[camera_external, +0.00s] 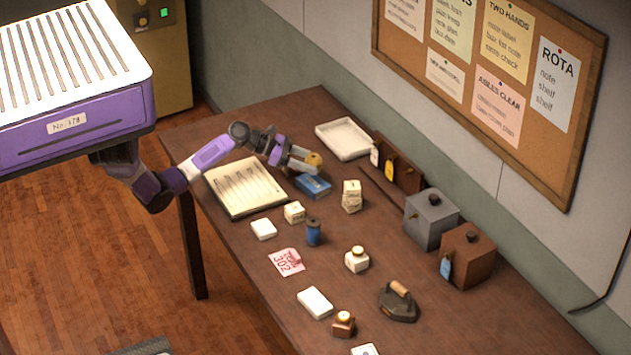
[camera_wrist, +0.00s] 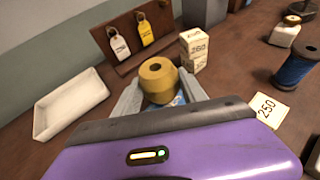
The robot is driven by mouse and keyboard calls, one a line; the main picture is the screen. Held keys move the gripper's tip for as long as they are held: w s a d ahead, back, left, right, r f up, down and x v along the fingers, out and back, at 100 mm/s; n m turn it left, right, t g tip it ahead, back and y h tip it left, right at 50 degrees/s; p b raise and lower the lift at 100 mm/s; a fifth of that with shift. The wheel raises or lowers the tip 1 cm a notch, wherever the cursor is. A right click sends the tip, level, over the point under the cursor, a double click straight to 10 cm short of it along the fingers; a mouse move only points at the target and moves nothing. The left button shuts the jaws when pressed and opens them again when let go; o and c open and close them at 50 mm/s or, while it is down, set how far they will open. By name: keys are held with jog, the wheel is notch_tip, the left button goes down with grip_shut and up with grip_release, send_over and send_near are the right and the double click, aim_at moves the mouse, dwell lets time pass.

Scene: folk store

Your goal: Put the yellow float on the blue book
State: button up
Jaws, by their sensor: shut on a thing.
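The yellow float (camera_external: 314,160) is a short cylinder with a hole in its top. My gripper (camera_external: 302,162) is shut on it, and in the wrist view the float (camera_wrist: 158,80) sits between the two fingers (camera_wrist: 157,100). The blue book (camera_external: 313,187) lies flat on the table just below and beside the gripper in the external view. In the wrist view only a small part of the book (camera_wrist: 180,100) shows under the float and fingers. The float appears to be above or near the book's far edge; whether it touches the book I cannot tell.
A white tray (camera_external: 345,139) lies behind the gripper. A stack of cream blocks (camera_external: 351,196) stands right of the book, and a large ledger sheet (camera_external: 245,188) lies left. A wooden tag rack (camera_external: 400,172) stands at the back. A blue spool (camera_external: 314,233) is in front.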

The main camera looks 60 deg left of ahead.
aim_at(310, 182)
jog(key=shift+f, duration=2.1)
jog(key=shift+f, duration=0.2)
jog(key=o, duration=1.4)
jog(key=shift+c, duration=0.2)
jog(key=shift+r, duration=0.25)
jog(key=b+v, duration=0.2)
jog(key=v, duration=1)
jog(key=shift+f, duration=0.1)
